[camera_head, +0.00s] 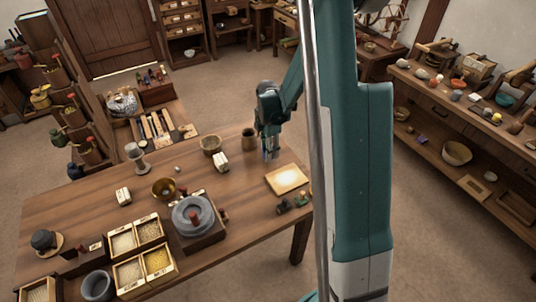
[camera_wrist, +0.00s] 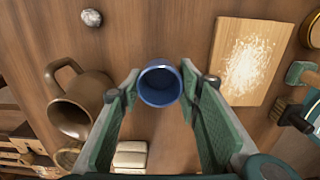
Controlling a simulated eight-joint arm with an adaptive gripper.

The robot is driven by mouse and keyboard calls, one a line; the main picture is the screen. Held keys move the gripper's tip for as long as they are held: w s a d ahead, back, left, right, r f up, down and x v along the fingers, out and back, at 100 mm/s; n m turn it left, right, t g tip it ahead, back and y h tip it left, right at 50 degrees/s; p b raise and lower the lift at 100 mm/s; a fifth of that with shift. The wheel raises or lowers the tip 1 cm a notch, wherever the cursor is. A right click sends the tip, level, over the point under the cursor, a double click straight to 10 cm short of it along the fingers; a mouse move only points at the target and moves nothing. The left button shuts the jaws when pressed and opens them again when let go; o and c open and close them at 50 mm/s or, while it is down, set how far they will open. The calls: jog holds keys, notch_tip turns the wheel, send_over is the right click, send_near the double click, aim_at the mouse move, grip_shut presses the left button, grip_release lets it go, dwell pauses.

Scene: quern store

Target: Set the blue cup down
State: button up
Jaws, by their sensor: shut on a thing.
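The blue cup (camera_wrist: 160,84) is between the fingertips of my gripper (camera_wrist: 160,86) in the wrist view, with its round opening facing the camera. My gripper is shut on it, one finger on each side. In the head view my gripper (camera_head: 270,148) hangs over the far right part of the wooden table (camera_head: 90,218), and only a small bit of the blue cup (camera_head: 270,156) shows below it. I cannot tell whether the cup touches the table.
A brown mug (camera_wrist: 80,102) stands to the left of the cup, and a floured board (camera_wrist: 243,62) lies to its right. A brush (camera_wrist: 290,112) lies beyond the board. A woven bowl (camera_head: 210,146) and a pale block (camera_head: 221,162) are nearby. Bare wood lies around the cup.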

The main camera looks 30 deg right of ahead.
jog(key=shift+f, duration=1.05)
jog(key=shift+f+b, duration=0.2)
jog(key=shift+b, duration=0.1)
jog(key=o, duration=0.9)
jog(key=shift+r, duration=0.25)
jog(key=shift+r+p, duration=1.2)
jog(key=shift+r, duration=4.75)
